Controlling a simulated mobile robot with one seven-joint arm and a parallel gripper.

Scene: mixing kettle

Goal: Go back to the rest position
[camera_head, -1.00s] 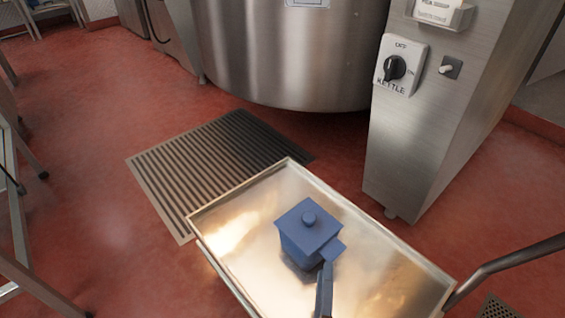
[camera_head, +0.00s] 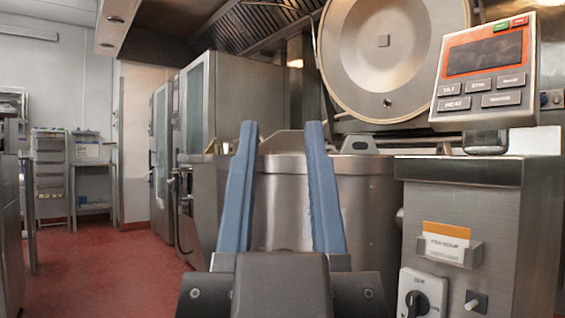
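My gripper (camera_head: 284,128) is in the lower middle of the head view, with its two blue fingers pointing up and spread well apart. Nothing is between the fingers, so it is open and empty. Behind it stands the steel mixing kettle (camera_head: 370,205), with its round lid (camera_head: 393,50) raised. The fingers overlap the kettle's rim in the picture; I cannot tell how far apart they are in depth.
A control column (camera_head: 490,230) stands right of the kettle, with a tilted button panel (camera_head: 486,72) on top and a rotary switch (camera_head: 415,300) low on its front. Tall steel ovens (camera_head: 215,130) stand behind at left. Red floor (camera_head: 120,270) is clear at left.

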